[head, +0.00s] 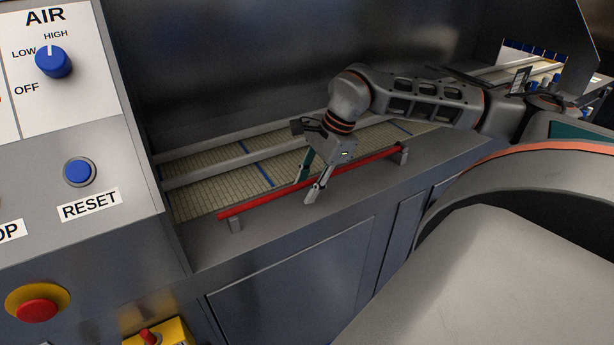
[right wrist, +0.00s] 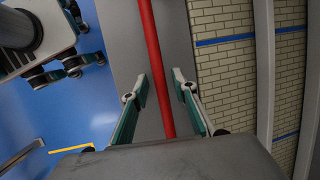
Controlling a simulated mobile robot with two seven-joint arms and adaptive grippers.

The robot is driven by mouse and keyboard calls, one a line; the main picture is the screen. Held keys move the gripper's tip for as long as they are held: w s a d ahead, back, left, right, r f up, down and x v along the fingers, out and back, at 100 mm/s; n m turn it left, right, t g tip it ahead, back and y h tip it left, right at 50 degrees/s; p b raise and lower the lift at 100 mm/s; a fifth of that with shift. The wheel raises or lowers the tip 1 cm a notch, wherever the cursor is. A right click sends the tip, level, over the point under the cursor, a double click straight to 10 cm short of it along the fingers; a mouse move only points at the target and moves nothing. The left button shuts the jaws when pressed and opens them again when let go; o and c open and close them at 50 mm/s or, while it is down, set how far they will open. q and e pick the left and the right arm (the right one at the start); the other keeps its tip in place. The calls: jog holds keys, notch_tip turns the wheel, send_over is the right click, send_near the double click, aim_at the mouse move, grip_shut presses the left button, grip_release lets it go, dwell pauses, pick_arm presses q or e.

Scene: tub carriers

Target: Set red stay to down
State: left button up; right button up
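The red stay (head: 255,203) is a long red bar along the front edge of the conveyor, held on short grey brackets near its ends. It also shows in the right wrist view (right wrist: 152,50), running from the top edge down between my fingers. My right gripper (head: 310,182) is at the middle of the bar, pointing down. In the right wrist view its fingers (right wrist: 158,84) are open, one on each side of the bar, with gaps visible on both sides. Whether the bar lies at fingertip depth is hard to tell. My left gripper is not in view.
A tan slatted conveyor (head: 205,190) with blue stripes and grey guide rails lies behind the bar. A control panel (head: 95,130) with a blue AIR knob (head: 53,61) and a RESET button (head: 78,171) stands at left. A red emergency button (head: 37,309) is below it.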

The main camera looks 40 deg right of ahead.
jog(key=shift+r, duration=0.15)
jog(key=v, duration=1.1)
jog(key=shift+r, duration=0.35)
jog(key=shift+d, duration=0.1)
